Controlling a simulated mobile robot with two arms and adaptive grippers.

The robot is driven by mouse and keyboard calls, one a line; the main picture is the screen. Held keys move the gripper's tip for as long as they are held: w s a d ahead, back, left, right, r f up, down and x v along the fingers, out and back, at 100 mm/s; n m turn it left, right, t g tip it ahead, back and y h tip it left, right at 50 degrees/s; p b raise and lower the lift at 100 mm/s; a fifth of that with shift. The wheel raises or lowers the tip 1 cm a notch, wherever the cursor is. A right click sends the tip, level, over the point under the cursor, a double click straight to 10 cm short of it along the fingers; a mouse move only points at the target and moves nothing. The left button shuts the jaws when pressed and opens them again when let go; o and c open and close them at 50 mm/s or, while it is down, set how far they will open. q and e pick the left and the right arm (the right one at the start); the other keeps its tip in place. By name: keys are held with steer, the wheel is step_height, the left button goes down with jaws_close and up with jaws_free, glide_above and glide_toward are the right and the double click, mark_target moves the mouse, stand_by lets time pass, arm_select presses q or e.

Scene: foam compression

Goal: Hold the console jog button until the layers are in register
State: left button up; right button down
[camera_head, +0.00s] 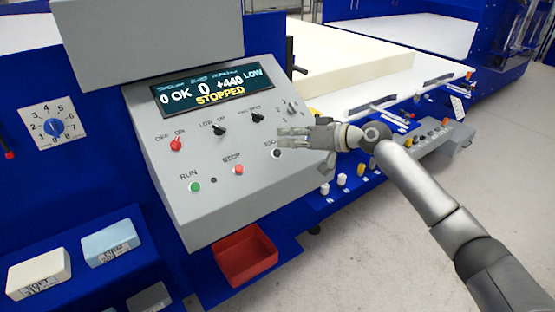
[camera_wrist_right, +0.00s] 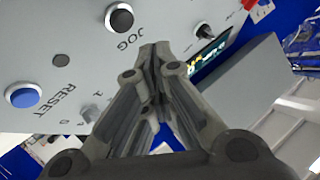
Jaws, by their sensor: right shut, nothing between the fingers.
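The grey console (camera_head: 205,150) has a display (camera_head: 210,88) reading "0 OK 0 +440 LOW STOPPED". Its jog button (camera_head: 277,153) is a dark round button right of the red stop button (camera_head: 238,169). In the right wrist view the black jog button (camera_wrist_right: 121,17) sits above the word JOG. My right gripper (camera_head: 282,138) is shut and empty, beside the jog button in the head view. In the wrist view its fingertips (camera_wrist_right: 153,50) are below and right of the button, apart from it in the picture. Pale foam layers (camera_head: 350,75) lie behind the console. My left gripper is not in view.
A blue reset button (camera_wrist_right: 22,96) is left of the gripper in the wrist view. The green run button (camera_head: 194,187) and several knobs are on the console. A red tray (camera_head: 245,258) sits below it. Open floor (camera_head: 375,250) lies at the right.

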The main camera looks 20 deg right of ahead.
mark_target(277, 153)
steer(key=shift+w+a+f+b, duration=0.15)
steer(key=shift+w+f+b, duration=0.15)
steer(key=shift+f, duration=0.15)
steer(key=shift+w+a+f+b, duration=0.1)
steer(key=shift+w+f+b, duration=0.2)
steer(key=shift+f, duration=0.15)
steer(key=shift+f, duration=0.1)
stand_by(0.8)
steer(key=shift+w+f+b, duration=0.15)
steer(key=shift+f+b, duration=0.1)
steer(key=shift+b, duration=0.2)
